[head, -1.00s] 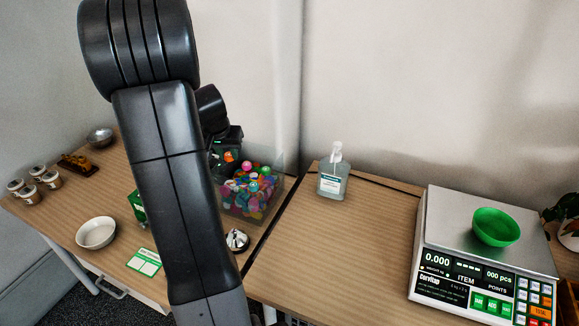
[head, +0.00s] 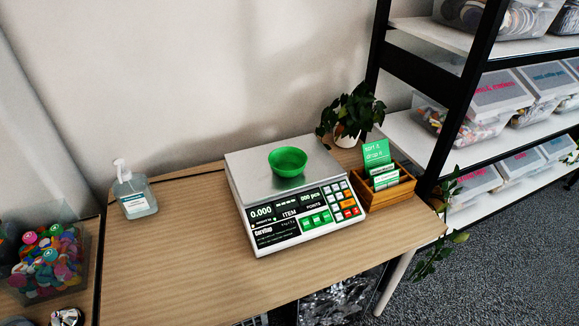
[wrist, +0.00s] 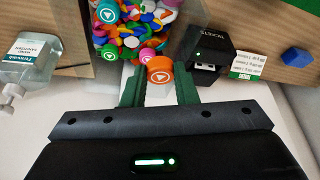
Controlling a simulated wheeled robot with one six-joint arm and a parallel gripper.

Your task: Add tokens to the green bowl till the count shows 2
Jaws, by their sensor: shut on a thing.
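The green bowl (head: 287,162) sits on the steel plate of a counting scale (head: 240,178) in the head view. It looks empty from here. The scale's display reads 0.000 and 000 pcs. In the wrist view my gripper (wrist: 160,82) is shut on an orange token (wrist: 160,70) with a white triangle mark. Beyond the fingers is a clear bin of tokens (wrist: 138,28) in many colours. The same bin (head: 45,262) shows at the left edge of the head view. My gripper is not in the head view.
A sanitizer bottle (head: 134,190) stands on the desk between bin and scale. A wooden card box (head: 388,188) and a potted plant (head: 348,118) are close right of and behind the scale. A black printer-like box (wrist: 208,55) is beside the bin.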

